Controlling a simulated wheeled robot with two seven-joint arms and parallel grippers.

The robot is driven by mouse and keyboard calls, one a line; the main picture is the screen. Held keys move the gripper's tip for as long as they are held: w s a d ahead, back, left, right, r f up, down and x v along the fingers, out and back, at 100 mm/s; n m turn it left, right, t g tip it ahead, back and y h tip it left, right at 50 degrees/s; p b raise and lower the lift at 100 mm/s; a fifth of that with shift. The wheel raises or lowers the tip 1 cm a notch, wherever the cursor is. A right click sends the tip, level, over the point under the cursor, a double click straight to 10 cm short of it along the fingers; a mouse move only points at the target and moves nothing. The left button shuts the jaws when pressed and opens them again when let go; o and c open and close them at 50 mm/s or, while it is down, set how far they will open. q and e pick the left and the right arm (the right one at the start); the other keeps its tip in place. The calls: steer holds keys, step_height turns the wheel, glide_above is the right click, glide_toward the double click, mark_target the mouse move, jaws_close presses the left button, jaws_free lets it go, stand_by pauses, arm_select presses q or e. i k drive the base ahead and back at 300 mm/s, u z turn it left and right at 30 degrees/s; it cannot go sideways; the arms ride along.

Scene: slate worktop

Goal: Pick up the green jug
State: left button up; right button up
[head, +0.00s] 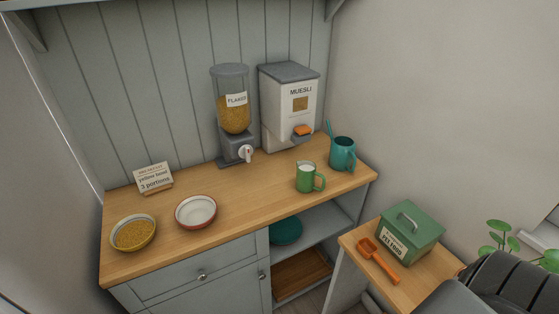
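The green jug (304,180) stands upright near the front edge of the wooden worktop (240,205), right of the middle. Its handle points right, and something white shows inside its rim. Neither of my grippers is in view. Nothing is touching the jug from what I see, and it is not hidden by anything.
A teal mug (343,153) holding utensils stands behind and right of the jug. The flakes dispenser (233,115) and muesli dispenser (288,110) stand behind. A red-rimmed bowl (196,212), yellow bowl (133,234) and sign (154,178) are left. A green box (410,235) and orange scoop (378,262) are lower right.

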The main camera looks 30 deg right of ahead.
mark_target(306, 174)
steer(key=k, duration=0.5)
steer(key=z, duration=0.55)
steer(key=i, duration=0.45)
steer(key=z, duration=0.55)
